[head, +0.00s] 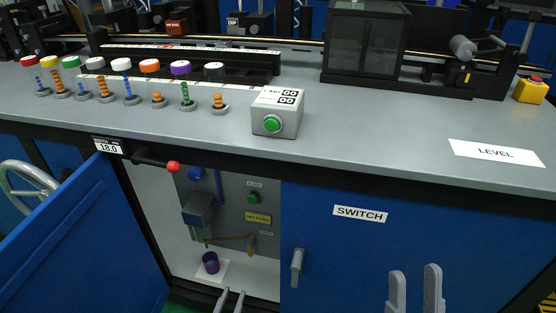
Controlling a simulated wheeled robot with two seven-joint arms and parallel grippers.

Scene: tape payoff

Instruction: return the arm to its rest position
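My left gripper (232,295) shows at the bottom edge, in front of the open cabinet compartment. Its two fingertips stand apart with nothing seen between them. My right gripper (415,280) is at the bottom right, in front of the closed blue door. Its two fingers point up, apart and empty. Only the finger ends of both grippers show; the arms are out of frame, so which arm is at rest cannot be told. A dark purple cylinder (211,263) stands on a white pad in the compartment, beyond my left gripper.
The left blue door (90,245) hangs open. A red-knobbed lever (160,161) sticks out under the counter edge. The closed door has a handle (297,265) and a SWITCH label (360,214). A green-button box (277,112) and several coloured-top spools stand on the grey counter (380,140).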

